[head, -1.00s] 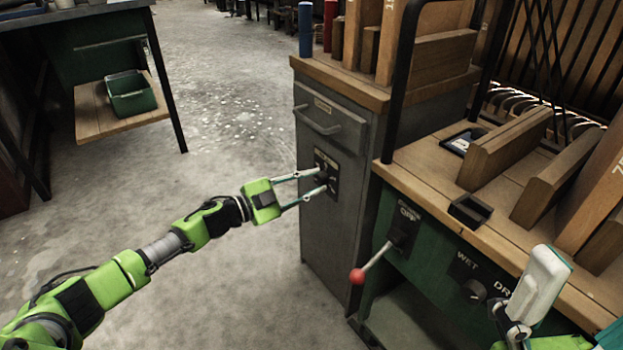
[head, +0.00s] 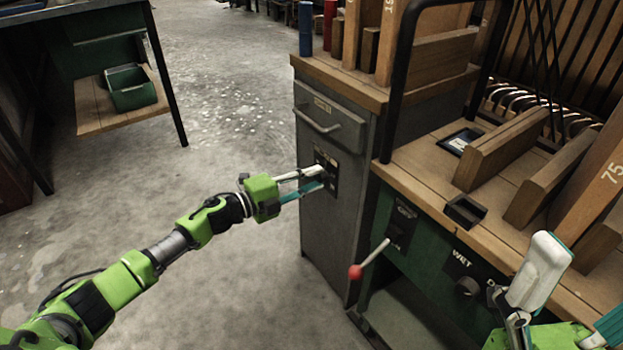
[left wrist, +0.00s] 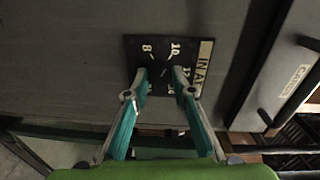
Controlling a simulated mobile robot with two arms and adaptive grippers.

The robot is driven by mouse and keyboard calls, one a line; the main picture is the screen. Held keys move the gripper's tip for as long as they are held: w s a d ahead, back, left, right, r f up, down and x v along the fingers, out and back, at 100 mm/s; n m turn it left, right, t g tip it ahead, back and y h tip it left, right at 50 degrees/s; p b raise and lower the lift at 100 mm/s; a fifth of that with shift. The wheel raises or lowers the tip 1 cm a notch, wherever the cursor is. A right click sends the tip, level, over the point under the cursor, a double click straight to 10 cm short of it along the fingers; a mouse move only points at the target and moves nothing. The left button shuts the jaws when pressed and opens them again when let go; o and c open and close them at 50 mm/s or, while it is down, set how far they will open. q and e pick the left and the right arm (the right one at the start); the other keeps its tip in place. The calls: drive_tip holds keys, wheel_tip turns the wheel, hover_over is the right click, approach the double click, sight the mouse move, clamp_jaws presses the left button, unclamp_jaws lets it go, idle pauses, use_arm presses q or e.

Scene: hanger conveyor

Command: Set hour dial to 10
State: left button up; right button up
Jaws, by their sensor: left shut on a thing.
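The hour dial is a black plate (head: 333,166) on the front of the grey cabinet. In the left wrist view the plate (left wrist: 136,46) shows 8 and 10 at its top, with other numbers partly covered and a pale strip reading "IN AT". My left gripper (head: 322,177) is at the plate, its fingers shut on the dial's knob; in the left wrist view the fingertips (left wrist: 160,80) stand on either side of it. The knob's pointer is too hidden to read. My right gripper (head: 578,292) is at the lower right, fingers apart, empty.
A drawer handle (head: 317,121) is above the dial. A lever with a red ball (head: 356,271) and a WET/DRY knob (head: 467,287) are on the green bench front to the right. Open floor (head: 225,100) lies to the left.

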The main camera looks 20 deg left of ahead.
idle(0.3)
use_arm(q)
drive_tip(key=o, duration=1.1)
drive_tip(key=shift+s, duration=0.1)
drive_tip(key=v, duration=1.1)
drive_tip(key=shift+s+a, duration=0.3)
drive_tip(key=shift+s, duration=0.05)
